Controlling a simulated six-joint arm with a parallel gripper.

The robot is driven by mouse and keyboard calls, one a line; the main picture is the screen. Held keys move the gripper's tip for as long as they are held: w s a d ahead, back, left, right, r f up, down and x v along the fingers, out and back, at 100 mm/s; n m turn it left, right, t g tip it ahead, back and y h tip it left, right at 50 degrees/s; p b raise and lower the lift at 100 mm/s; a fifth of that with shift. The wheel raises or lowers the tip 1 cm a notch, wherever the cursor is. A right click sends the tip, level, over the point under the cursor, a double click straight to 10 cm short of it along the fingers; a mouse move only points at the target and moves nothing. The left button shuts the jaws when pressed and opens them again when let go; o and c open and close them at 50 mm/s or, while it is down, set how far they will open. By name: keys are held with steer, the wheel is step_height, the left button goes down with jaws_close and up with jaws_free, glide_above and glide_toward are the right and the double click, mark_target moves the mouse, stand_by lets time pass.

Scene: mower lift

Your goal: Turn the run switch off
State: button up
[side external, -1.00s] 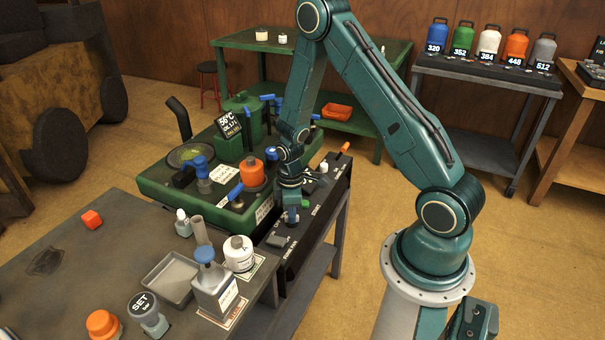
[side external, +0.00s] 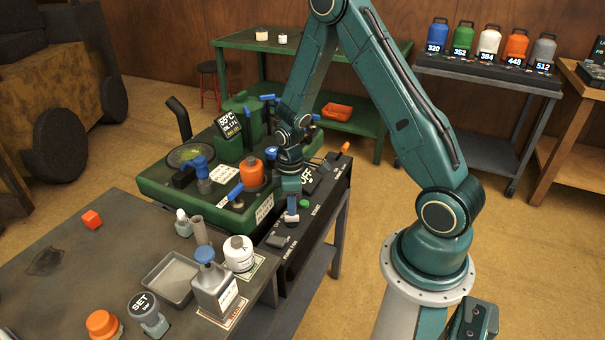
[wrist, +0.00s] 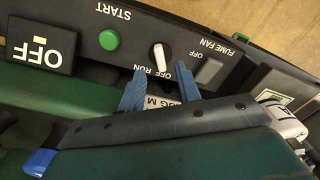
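The run switch (wrist: 158,57) is a white-topped knob on the dark panel, with RUN and OFF lettering beside it in the wrist view. It also shows in the side external view (side external: 292,218) just below my gripper. My gripper (wrist: 159,72) has two blue fingers spread apart, one on each side of the switch's near end. The fingertips appear clear of the knob, with nothing held between them. In the side external view my gripper (side external: 291,200) points down over the panel. A dark plate (wrist: 40,45) next to the panel reads OFF.
A green START button (wrist: 109,40) and a grey fume fan rocker (wrist: 208,70) flank the switch. The green mower deck (side external: 155,190) with bottles and levers lies left of the panel. A grey bench (side external: 60,240) with a tray and containers stands at front left.

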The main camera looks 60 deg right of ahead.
step_height(320, 180, up, 10)
stand_by(0.6)
steer(key=s+a+r+m+t, duration=0.1)
steer(key=s+a+r, duration=0.2)
steer(key=r, duration=0.4)
steer(key=s+a+r+m+t, duration=0.2)
steer(key=a+r, duration=0.2)
steer(key=r, duration=0.3)
steer(key=s+a+r+m+t, duration=0.1)
steer(key=s+a+r, duration=0.1)
steer(key=s, duration=0.4)
steer(key=s+a+r+m+t, duration=0.1)
steer(key=s+a+r+m, duration=0.1)
steer(key=s, duration=0.4)
steer(key=shift+a+r+t, duration=0.3)
steer(key=shift+a+r, duration=0.2)
steer(key=shift+r, duration=0.9)
